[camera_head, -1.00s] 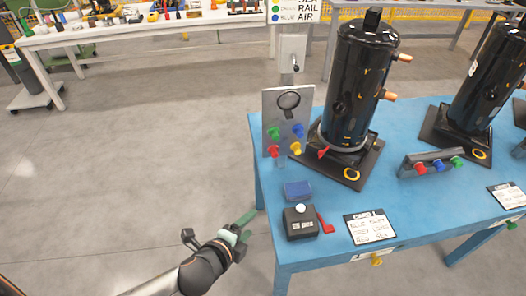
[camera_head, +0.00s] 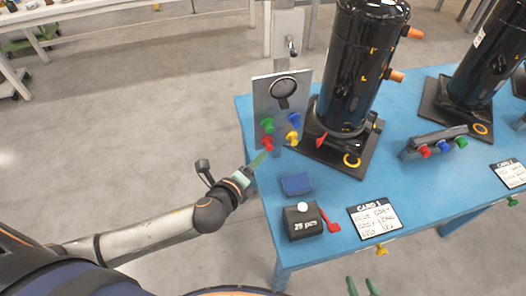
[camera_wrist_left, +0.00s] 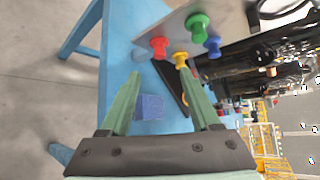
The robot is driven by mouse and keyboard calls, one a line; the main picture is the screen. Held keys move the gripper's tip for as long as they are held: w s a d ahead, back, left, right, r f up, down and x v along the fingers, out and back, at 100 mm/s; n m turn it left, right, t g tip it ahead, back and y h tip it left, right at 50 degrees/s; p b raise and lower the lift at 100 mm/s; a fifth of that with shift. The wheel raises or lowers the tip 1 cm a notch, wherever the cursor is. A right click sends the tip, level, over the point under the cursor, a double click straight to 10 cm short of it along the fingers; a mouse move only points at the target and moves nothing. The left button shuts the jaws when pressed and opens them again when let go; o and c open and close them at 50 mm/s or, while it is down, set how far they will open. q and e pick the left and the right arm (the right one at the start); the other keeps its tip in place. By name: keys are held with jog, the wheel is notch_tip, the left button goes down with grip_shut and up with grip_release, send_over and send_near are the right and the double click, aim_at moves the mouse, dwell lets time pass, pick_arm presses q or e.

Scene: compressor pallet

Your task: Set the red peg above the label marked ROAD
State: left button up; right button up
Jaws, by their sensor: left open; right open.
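A red peg (camera_head: 268,143) sits low on the left of an upright grey panel (camera_head: 262,97), with a green peg (camera_head: 267,125) above it and blue and yellow pegs beside it. The red peg also shows in the left wrist view (camera_wrist_left: 158,46), beyond the fingertips. My left gripper (camera_head: 257,161) is open and empty, just below and left of the red peg, seemingly apart from it. Its green fingers (camera_wrist_left: 160,73) spread in the left wrist view. My right gripper (camera_head: 362,286) shows only its green fingertips at the bottom edge, open. No label reading ROAD is legible.
The blue table (camera_head: 340,178) holds a black compressor (camera_head: 362,70), a blue block (camera_head: 296,184), a dark box (camera_head: 303,221) with a red lever and a written card (camera_head: 374,219). A small rack (camera_head: 435,143) with red, blue and green pegs stands right. Open floor lies left.

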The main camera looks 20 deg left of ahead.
aim_at(268, 148)
pick_arm(q)
jog(key=x, duration=0.9)
jog(key=shift+w+f+b, duration=0.2)
jog(key=shift+w+b, duration=0.05)
jog(key=shift+b, duration=0.15)
grip_shut()
dwell(0.5)
dwell(1.2)
